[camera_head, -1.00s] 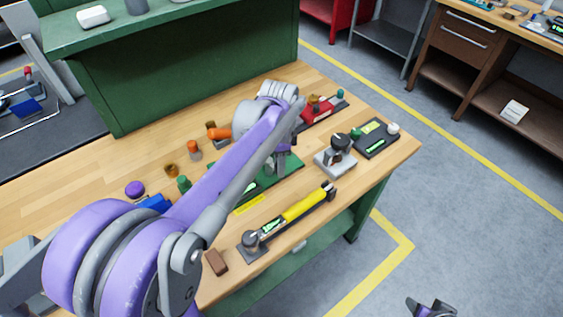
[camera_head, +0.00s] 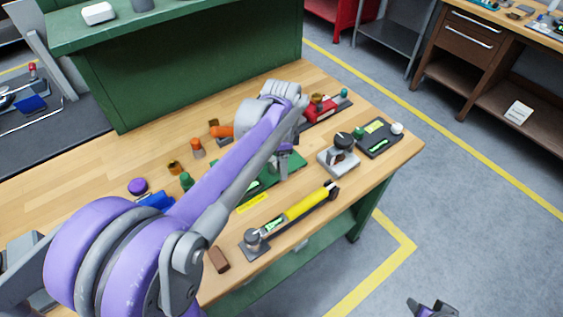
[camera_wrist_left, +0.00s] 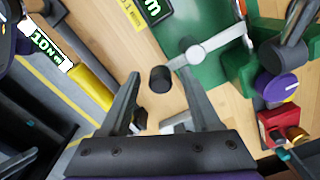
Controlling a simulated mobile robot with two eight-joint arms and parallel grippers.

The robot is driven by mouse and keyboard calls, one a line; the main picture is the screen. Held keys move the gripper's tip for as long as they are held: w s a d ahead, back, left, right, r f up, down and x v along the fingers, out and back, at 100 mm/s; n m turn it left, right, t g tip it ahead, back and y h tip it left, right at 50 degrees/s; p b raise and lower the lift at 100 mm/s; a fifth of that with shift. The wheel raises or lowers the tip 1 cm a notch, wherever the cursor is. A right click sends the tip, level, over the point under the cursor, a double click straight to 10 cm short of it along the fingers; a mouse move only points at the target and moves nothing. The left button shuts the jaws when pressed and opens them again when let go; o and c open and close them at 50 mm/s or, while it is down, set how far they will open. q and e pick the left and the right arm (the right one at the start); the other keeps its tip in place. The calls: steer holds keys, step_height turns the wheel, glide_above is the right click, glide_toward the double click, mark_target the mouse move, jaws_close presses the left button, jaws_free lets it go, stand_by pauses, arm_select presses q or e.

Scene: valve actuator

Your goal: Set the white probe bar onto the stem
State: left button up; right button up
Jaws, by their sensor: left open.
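In the left wrist view a white bar (camera_wrist_left: 225,38) lies across a green plate (camera_wrist_left: 204,84), with a round grey hub (camera_wrist_left: 195,54) along it. A dark cylindrical knob (camera_wrist_left: 160,78) is at the bar's near end. I cannot tell whether the hub is the stem's top or part of the bar. My left gripper (camera_wrist_left: 162,88) is open, its fingers on either side of the knob, with nothing held. In the head view the left gripper (camera_head: 284,170) is over the green plate (camera_head: 262,184), and my arm hides much of it. My right gripper (camera_head: 432,308) shows partly at the bottom edge.
A yellow tool with a display (camera_head: 305,205) lies along the bench's near edge. A grey block with a black knob (camera_head: 340,156), a dark device (camera_head: 379,138) and a red device (camera_head: 320,110) stand to the right. A brown block (camera_head: 218,259) lies near the front.

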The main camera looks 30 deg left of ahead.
arm_select(q)
step_height(320, 180, up, 11)
steer(key=shift+p, duration=0.35)
arm_select(e)
steer(key=shift+w+r, duration=0.2)
steer(key=shift+r, duration=0.25)
arm_select(q)
steer(key=shift+f, duration=0.15)
arm_select(e)
steer(key=shift+s, duration=0.1)
